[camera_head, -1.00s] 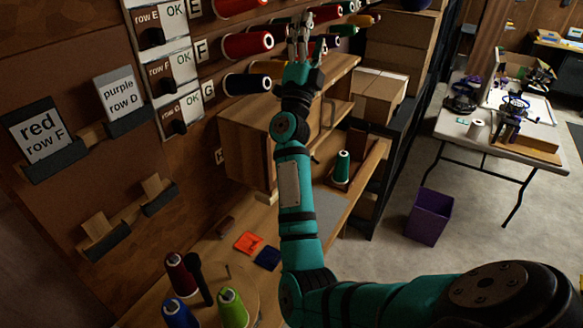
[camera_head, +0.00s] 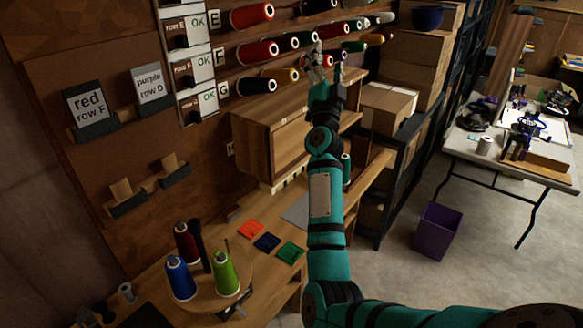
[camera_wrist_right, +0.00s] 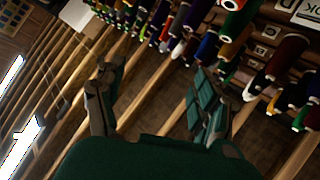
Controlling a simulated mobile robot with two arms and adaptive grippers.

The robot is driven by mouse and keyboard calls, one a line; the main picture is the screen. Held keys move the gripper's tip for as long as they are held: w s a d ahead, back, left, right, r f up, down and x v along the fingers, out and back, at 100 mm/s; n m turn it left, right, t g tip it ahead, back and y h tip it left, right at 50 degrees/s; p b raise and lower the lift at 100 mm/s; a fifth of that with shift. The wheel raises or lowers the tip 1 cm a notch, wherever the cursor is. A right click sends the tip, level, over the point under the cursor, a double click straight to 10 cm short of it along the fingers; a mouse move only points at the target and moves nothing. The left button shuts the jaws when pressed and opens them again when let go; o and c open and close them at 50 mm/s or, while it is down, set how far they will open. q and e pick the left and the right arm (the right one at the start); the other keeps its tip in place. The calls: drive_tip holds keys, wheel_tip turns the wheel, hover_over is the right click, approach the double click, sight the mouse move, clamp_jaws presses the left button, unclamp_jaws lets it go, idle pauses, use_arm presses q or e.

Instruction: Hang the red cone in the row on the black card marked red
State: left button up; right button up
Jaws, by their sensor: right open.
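The card reading "red row F" (camera_head: 88,103) stands in a dark holder on the wall at the left. A dark red cone (camera_head: 185,243) stands on the round wooden stand (camera_head: 240,292) at the lower left, beside a blue cone (camera_head: 179,279) and a green cone (camera_head: 226,274). My right gripper (camera_head: 318,62) is open in front of the thread rows, apart from the dark red cone. Its spread fingers (camera_wrist_right: 155,95) show nothing between them in the wrist view. My left gripper is not in view.
A card "purple row D" (camera_head: 150,84) stands beside the red card. A wooden cabinet (camera_head: 270,140) sits under the rows, with cardboard boxes (camera_head: 385,108) to its right. Orange (camera_head: 250,229), blue and green squares lie on the bench. A purple bin (camera_head: 436,230) stands on the floor.

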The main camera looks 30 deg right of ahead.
drive_tip(key=w+a+f+n+y, duration=0.1)
drive_tip(key=w+f+n+y, duration=0.15)
drive_tip(key=f, duration=0.45)
drive_tip(key=w+a+f+n+y, duration=0.2)
drive_tip(key=f+n, duration=0.1)
drive_tip(key=f, duration=0.4)
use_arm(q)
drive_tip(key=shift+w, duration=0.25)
use_arm(e)
drive_tip(key=s+a+f+n+y, duration=0.4)
drive_tip(key=s+a+f+y, duration=0.1)
drive_tip(key=a+f, duration=0.4)
drive_tip(key=shift+f+t, duration=0.4)
drive_tip(key=shift+f, duration=0.2)
